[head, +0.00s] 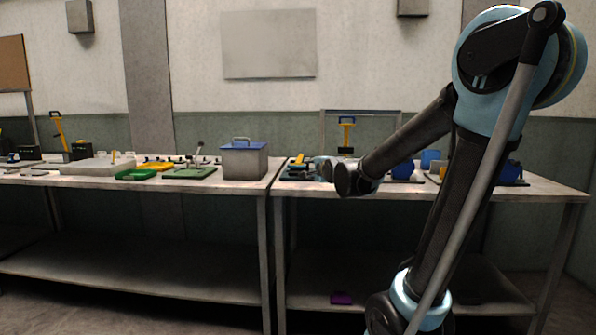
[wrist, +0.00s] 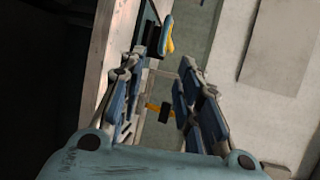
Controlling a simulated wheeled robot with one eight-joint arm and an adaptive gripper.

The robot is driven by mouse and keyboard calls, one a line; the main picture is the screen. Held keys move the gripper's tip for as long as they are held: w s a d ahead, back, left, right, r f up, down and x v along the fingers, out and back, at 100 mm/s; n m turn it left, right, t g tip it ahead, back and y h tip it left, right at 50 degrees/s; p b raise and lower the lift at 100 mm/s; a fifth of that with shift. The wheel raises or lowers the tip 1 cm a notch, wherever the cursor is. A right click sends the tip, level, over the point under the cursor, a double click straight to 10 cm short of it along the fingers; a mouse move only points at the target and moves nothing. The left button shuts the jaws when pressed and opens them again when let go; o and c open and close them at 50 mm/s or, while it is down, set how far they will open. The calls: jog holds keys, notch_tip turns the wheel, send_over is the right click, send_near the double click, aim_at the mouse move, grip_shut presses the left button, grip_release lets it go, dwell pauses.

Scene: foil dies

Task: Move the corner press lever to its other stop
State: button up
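One upright lever (head: 347,132) stands at the back of the right bench, above a black base. The other lever (head: 57,128) leans at the far left of the left bench, by a black block (head: 80,150). I cannot tell for certain which is the corner press lever. My gripper (wrist: 163,64) is open and empty in the wrist view, its fingers well apart. A yellow and black piece (wrist: 154,107) shows between the fingers, seemingly beyond them. In the head view my forearm end partly hides the gripper over the right bench.
A grey box with a blue lid (head: 244,160) stands at the left bench's right end. Green trays (head: 190,173) and a pale slab (head: 95,167) lie left of it. Blue containers (head: 431,158) stand on the right bench. A purple item (head: 341,298) lies on the lower shelf.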

aim_at(298, 167)
jog(key=x, duration=1.7)
jog(key=shift+w+a+r, duration=0.1)
jog(key=shift+w+a, duration=0.1)
jog(key=shift+w, duration=0.1)
grip_shut()
jog(key=shift+s, duration=0.15)
